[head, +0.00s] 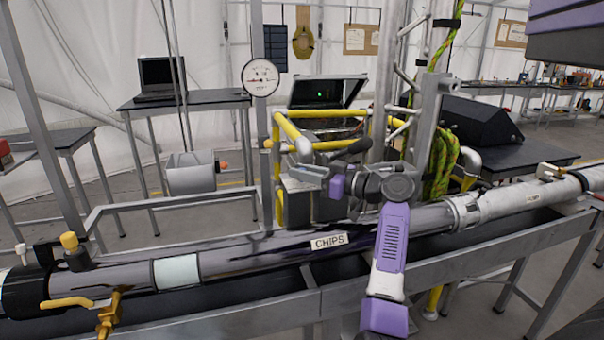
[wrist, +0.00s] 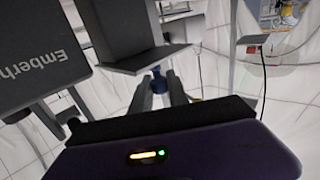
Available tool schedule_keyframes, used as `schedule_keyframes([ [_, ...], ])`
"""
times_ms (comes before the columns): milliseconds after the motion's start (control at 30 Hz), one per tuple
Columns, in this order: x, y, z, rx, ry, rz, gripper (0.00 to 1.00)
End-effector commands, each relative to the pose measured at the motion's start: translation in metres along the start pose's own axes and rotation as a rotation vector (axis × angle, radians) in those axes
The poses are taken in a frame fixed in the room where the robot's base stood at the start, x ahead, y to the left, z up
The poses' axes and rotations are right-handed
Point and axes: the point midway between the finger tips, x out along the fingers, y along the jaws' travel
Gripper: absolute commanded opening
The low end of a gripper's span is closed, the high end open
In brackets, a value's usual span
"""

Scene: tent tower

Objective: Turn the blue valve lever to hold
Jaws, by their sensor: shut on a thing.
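My gripper (head: 300,172) reaches left from my purple and white arm in the head view, just in front of the yellow pipe frame. In the wrist view its two grey fingers (wrist: 160,97) point away from the camera, with a small blue part, the blue valve lever (wrist: 159,82), between their tips. The fingers are shut on it. Only a little of the lever shows, so its angle cannot be told. In the head view I cannot make out the lever; the gripper and dark boxes cover that spot. No hold mark is readable.
A long grey pipe (head: 240,256) labelled CHIPS runs across the front below my gripper. Yellow pipes (head: 288,129) and a round gauge (head: 260,78) stand close behind. A dark box (wrist: 40,52) with white lettering is near my gripper in the wrist view.

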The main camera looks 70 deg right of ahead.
Motion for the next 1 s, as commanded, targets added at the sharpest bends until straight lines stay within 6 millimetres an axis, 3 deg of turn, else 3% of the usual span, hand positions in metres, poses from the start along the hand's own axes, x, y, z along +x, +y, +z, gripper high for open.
schedule_keyframes([
  [67,0.000,0.000,0.000,0.000,-0.001,0.002,0.00],
  [100,0.000,0.000,0.000,0.000,-0.001,0.002,0.26],
  [200,0.000,0.000,0.000,0.000,-0.001,0.002,0.42],
  [567,-0.004,0.001,0.001,0.000,0.000,0.003,0.42],
  [1000,-0.068,0.001,0.001,-0.001,-0.001,0.004,0.42],
])
